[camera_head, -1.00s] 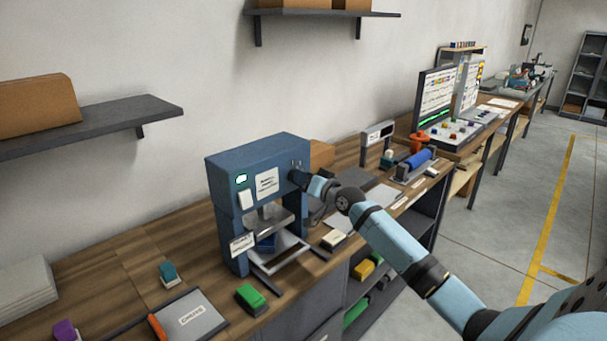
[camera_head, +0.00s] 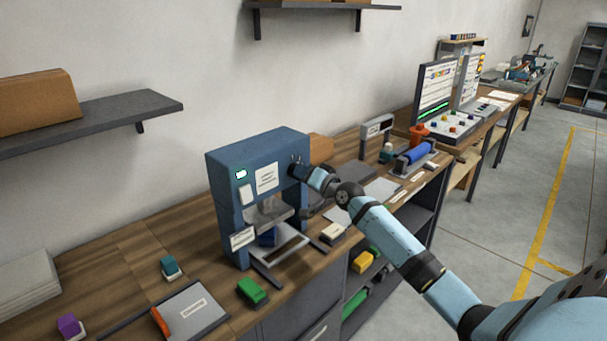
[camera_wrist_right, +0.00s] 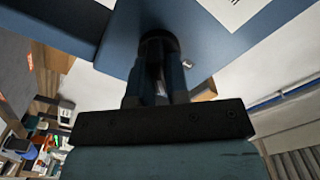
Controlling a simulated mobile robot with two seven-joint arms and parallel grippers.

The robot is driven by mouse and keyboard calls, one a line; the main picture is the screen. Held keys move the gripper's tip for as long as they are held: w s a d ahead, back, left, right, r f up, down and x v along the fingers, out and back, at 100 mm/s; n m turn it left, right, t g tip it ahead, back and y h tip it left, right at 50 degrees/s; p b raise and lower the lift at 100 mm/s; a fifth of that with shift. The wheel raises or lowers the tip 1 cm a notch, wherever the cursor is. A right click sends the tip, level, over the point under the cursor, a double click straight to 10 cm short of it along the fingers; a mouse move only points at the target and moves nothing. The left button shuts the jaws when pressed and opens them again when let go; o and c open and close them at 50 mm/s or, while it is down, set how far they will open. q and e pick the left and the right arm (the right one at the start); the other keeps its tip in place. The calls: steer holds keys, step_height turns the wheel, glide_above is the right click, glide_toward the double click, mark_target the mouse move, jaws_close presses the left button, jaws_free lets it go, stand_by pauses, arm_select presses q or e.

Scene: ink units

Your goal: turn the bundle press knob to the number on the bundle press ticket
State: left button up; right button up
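The bundle press (camera_head: 225,165) is a blue machine on the bench, with a lit green display. A white printed sheet (camera_head: 266,178) is on its front and a smaller white label (camera_head: 242,238) is lower down; I cannot read either or tell which is the ticket. In the right wrist view a dark round knob (camera_wrist_right: 159,37) is on the blue face. My right gripper (camera_wrist_right: 157,70) is at the knob, its fingers apart with a gap between them; whether they grip it is unclear. In the head view this gripper (camera_head: 298,170) hides the knob. My left gripper is out of view.
A small metal lever (camera_wrist_right: 188,63) sits beside the knob. A green block (camera_head: 252,291), a teal block (camera_head: 170,267) and a grey tray (camera_head: 190,314) lie on the bench left of and before the press. A blue roller unit (camera_head: 416,156) stands to the right.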

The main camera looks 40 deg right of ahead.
steer(key=o, duration=0.4)
steer(key=s+d+b, duration=0.1)
steer(key=s, duration=1.2)
steer(key=shift+s+b, duration=0.3)
steer(key=shift+s, duration=0.05)
steer(key=shift+d, duration=0.1)
